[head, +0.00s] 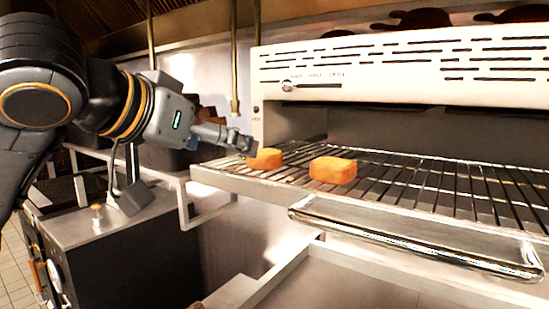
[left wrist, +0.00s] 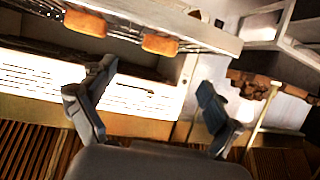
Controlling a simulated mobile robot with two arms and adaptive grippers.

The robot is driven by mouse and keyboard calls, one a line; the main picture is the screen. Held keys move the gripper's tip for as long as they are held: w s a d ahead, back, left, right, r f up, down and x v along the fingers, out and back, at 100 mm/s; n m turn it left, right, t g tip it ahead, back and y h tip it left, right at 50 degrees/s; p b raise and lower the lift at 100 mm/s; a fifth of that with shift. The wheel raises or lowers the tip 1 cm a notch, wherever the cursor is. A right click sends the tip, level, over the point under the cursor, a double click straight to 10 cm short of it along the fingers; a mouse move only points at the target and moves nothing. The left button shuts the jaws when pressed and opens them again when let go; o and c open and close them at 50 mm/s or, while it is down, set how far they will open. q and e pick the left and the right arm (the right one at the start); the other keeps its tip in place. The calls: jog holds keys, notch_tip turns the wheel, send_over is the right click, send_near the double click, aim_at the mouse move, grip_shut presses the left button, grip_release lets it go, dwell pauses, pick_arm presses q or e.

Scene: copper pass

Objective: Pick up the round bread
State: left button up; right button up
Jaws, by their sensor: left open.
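The round bread (head: 265,159) is an orange-brown piece with a curved outline, lying on the wire rack (head: 420,180) near its left end. In the left wrist view the round bread (left wrist: 160,44) shows above the space between my fingers, not between them. My left gripper (head: 240,143) is at the upper left of the round bread and overlaps its edge in the head view; I cannot tell whether they touch. Its two fingers (left wrist: 150,95) are spread wide and empty in the left wrist view. My right gripper is not in view.
A squarer bread (head: 333,171) lies on the rack, right of the round one; it also shows in the left wrist view (left wrist: 85,23). The cream grill hood (head: 400,65) overhangs the rack's back. A metal handle bar (head: 415,243) runs along the front.

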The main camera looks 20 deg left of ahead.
aim_at(258, 154)
pick_arm(q)
jog(key=x, duration=0.2)
jog(key=p+x, duration=0.1)
jog(key=x, duration=0.2)
jog(key=p+x, duration=0.1)
jog(key=x, duration=0.1)
jog(key=shift+w+r, duration=0.2)
jog(key=shift+w, duration=0.15)
jog(key=p+x, duration=0.1)
jog(key=x, duration=0.1)
jog(key=p+x, duration=0.1)
jog(key=x, duration=0.1)
jog(key=shift+w+r+p, duration=0.2)
jog(key=shift+w+p, duration=0.05)
jog(key=shift+p, duration=0.1)
jog(key=shift+w+d+f, duration=0.15)
jog(key=shift+w+f, duration=0.1)
jog(key=shift+w, duration=0.15)
jog(key=shift+s+r, duration=0.1)
jog(key=shift+s, duration=0.05)
jog(key=c, duration=1.1)
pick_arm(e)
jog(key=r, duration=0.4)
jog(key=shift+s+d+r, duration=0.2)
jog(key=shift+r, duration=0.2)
